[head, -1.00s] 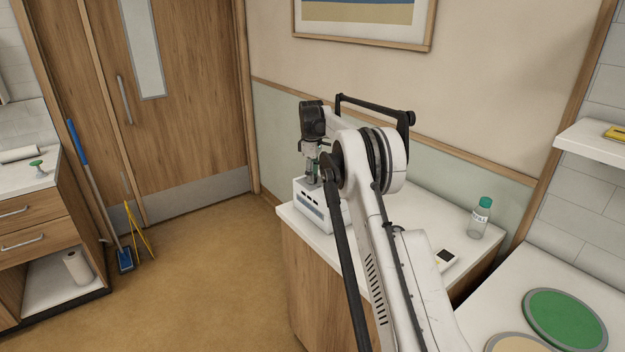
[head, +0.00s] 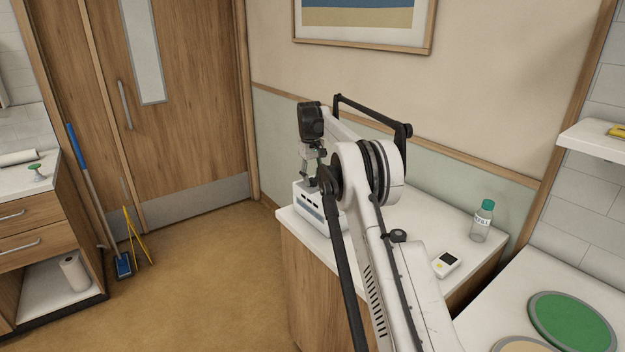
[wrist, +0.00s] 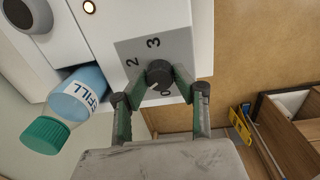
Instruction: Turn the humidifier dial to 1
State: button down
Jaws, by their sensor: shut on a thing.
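The humidifier is a white box (head: 308,203) on the bedside cabinet in the head view, partly hidden behind my arm. In the wrist view its white face (wrist: 170,14) carries a grey panel with a dark round dial (wrist: 159,72). The figures 2 and 3 show beside the dial, and part of a 0 shows near the right finger. No 1 is visible, and I cannot tell where the dial points. My gripper (wrist: 158,83) is shut on the dial, one green-and-dark finger on each side. The dial is hidden in the head view.
A green-capped bottle (head: 483,221) stands on the cabinet top (head: 425,215); a labelled bottle also shows in the wrist view (wrist: 80,95). A small white device (head: 446,264) lies near the front edge. A second dark knob (wrist: 28,14) and a lit round spot (wrist: 89,7) are nearby.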

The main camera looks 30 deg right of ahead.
aim_at(311, 179)
dwell(0.5)
jog(key=c, duration=1.4)
grip_release()
jog(key=r, duration=1.2)
jog(key=shift+a, duration=0.3)
jog(key=shift+r, duration=0.1)
